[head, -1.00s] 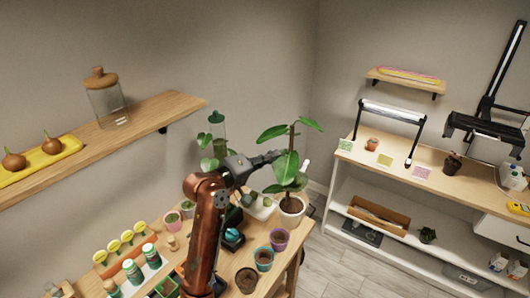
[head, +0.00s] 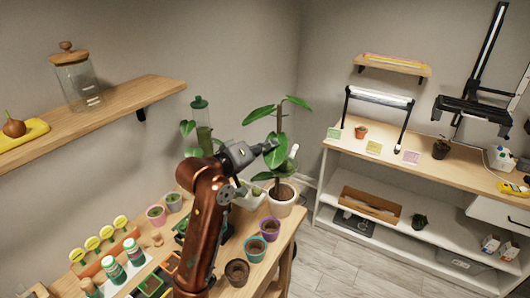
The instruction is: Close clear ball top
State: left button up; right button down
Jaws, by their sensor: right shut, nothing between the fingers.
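I cannot make out a clear ball or its top; it may be hidden or too small to tell. A tall leafy plant (head: 280,125) stands in a white pot (head: 283,202) at the table's far right corner. My right gripper (head: 273,146) is shut and empty, held in front of the plant's stem, level with its large hanging leaf. I cannot tell whether it touches the leaf. A small white piece (head: 293,151) shows just right of the stem. My left gripper is not in view.
The wooden table (head: 262,272) holds a purple pot (head: 270,228), a teal pot (head: 255,248), a dark pot (head: 237,271) and green-capped bottles (head: 115,271). A green-topped glass bottle (head: 202,125) stands behind my arm. A wall shelf (head: 120,108) carries a glass jar (head: 78,80).

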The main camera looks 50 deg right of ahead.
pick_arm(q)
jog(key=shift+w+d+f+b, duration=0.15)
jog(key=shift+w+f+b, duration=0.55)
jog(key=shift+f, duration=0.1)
